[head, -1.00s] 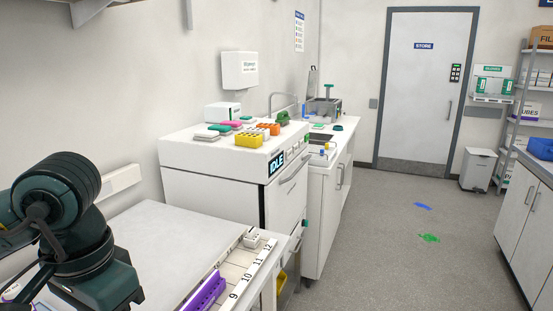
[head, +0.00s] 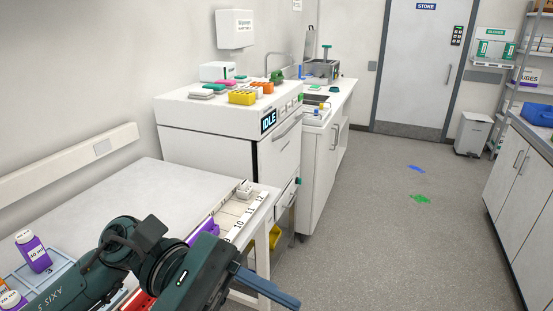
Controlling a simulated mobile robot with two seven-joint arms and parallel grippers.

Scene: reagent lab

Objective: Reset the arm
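My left arm comes in from the lower left, over the front of the white table. Its dark green links reach to the right. My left gripper (head: 268,288) is at the bottom of the head view, past the table's right edge. A dark blue-grey finger points right and down. I cannot tell whether the gripper is open or shut, and I see nothing held in it. My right gripper is not in view.
A numbered rack strip (head: 237,216) with a purple rack is near the arm. A white machine (head: 205,145) reading IDLE stands behind.

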